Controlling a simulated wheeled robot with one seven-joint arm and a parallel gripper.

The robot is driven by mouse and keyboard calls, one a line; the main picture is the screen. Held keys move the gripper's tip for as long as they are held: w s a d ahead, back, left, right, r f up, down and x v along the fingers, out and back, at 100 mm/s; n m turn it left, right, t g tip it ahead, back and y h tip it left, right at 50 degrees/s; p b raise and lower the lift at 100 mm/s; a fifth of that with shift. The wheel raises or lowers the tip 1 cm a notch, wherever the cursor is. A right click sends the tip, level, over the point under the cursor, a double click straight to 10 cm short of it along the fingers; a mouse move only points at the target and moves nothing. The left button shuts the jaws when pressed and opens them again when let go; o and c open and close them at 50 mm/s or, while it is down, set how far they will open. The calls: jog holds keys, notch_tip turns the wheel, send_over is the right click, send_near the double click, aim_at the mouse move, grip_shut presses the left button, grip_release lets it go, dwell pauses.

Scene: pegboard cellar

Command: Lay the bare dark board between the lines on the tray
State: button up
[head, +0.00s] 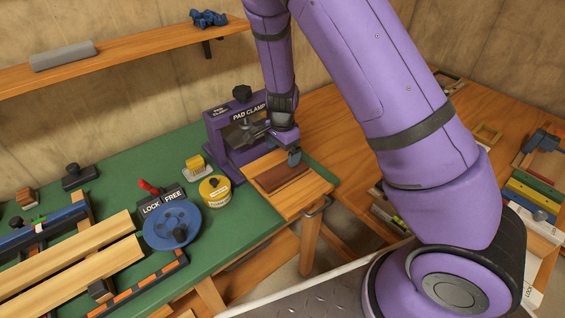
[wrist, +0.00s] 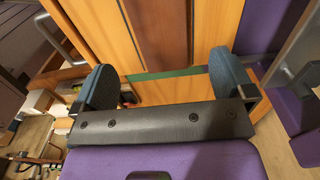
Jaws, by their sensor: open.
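The dark reddish-brown board (head: 282,178) lies flat on the light wooden tray (head: 318,187), in front of the purple pad clamp (head: 236,128). In the wrist view the board (wrist: 161,35) runs lengthwise on the tray (wrist: 98,30), with a thin dark line visible on the tray at each side of it. Its far end is out of frame. My gripper (head: 293,157) is over the tray close to the board. In the wrist view my gripper (wrist: 165,82) has its two blue-grey fingers wide apart, with nothing between them. The fingers look clear of the board.
A yellow-lidded tin (head: 215,190) and a blue wheel (head: 172,225) by a LOCK/FREE label stand left of the tray on the green bench top (head: 120,175). Long wooden strips (head: 75,270) lie further left. A wooden shelf (head: 120,57) hangs above. Several coloured pieces crowd the right-hand bench.

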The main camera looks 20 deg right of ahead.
jog(key=s+d+r+n+t+y, duration=0.1)
jog(key=s+r+n, duration=0.35)
jog(key=r, duration=0.85)
jog(key=s+d+r+n+t+y, duration=0.1)
jog(key=s+r+n+y, duration=0.15)
jog(key=s+r, duration=0.7)
jog(key=s+d+r+n+t+h, duration=0.3)
jog(key=s+d+r+n, duration=0.2)
jog(key=s+r, duration=0.9)
jog(key=shift+s+r+n, duration=0.25)
jog(key=shift+s+n, duration=0.45)
jog(key=shift+n, duration=0.5)
jog(key=shift+h, duration=0.25)
